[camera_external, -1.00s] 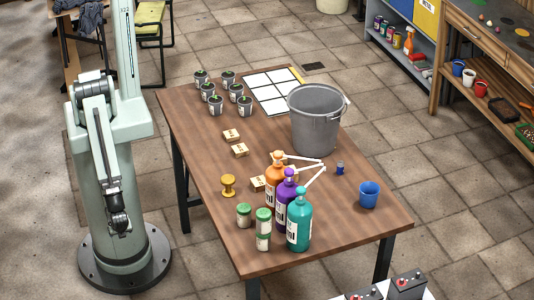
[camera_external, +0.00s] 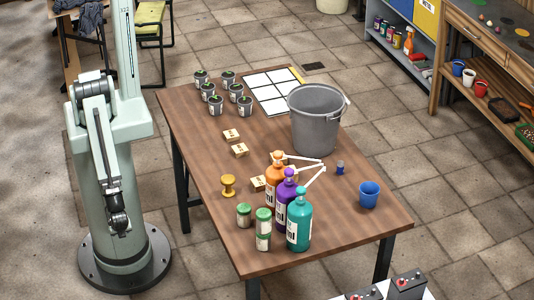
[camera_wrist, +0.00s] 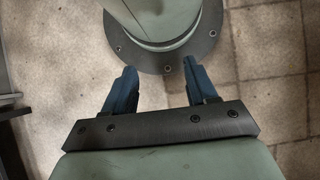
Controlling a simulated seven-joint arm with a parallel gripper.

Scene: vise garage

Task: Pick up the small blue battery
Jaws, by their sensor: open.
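The small blue battery (camera_external: 340,168) stands upright on the wooden table (camera_external: 200,150), between the grey bucket and the blue cup. It has a grey top. My gripper (camera_wrist: 158,80) is open and empty in the wrist view, with its two blue fingers apart above the floor and my own base. In the external view my gripper (camera_external: 118,224) hangs low beside my column, left of the table and far from the battery. The battery does not show in the wrist view.
A grey bucket (camera_external: 315,125) stands behind the battery and a blue cup (camera_external: 369,195) to its right. Orange, purple and teal (camera_external: 299,222) bottles stand to its left, their white spouts reaching near it. Wooden blocks (camera_external: 240,150), jars and potted plants occupy the left side.

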